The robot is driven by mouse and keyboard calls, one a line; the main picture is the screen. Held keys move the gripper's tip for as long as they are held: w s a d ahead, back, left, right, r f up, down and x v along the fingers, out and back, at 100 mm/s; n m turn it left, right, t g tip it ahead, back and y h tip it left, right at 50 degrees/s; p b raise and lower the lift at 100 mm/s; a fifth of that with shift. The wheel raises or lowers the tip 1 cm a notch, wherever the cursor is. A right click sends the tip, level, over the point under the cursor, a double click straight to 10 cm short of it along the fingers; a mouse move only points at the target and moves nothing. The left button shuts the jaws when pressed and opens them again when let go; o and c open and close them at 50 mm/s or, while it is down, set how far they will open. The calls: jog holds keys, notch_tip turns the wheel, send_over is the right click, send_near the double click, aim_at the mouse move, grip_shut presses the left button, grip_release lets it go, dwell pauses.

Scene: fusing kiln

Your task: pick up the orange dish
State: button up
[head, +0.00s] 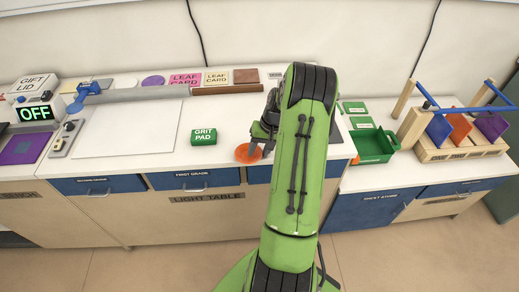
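The orange dish (242,154) lies on the white counter near its front edge, left of my green arm. It looks round and shallow, and its right part is hidden behind my gripper. My dark gripper (259,150) points down at the dish's right side, with the fingertips at or just above it. I cannot tell whether they touch it, or how far apart the fingers are.
A green grit pad (204,136) sits just left of the dish. A white board (128,126) lies further left. A green tray (374,146) and a wooden rack with coloured panels (455,145) stand on the right. Low cards and blocks line the back.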

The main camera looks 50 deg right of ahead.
jog(key=shift+d, duration=0.1)
jog(key=p+v, duration=0.3)
jog(key=v, duration=1.2)
jog(key=shift+d+r, duration=0.15)
jog(key=shift+r, duration=0.2)
jog(key=shift+s, duration=0.1)
jog(key=shift+c, duration=0.4)
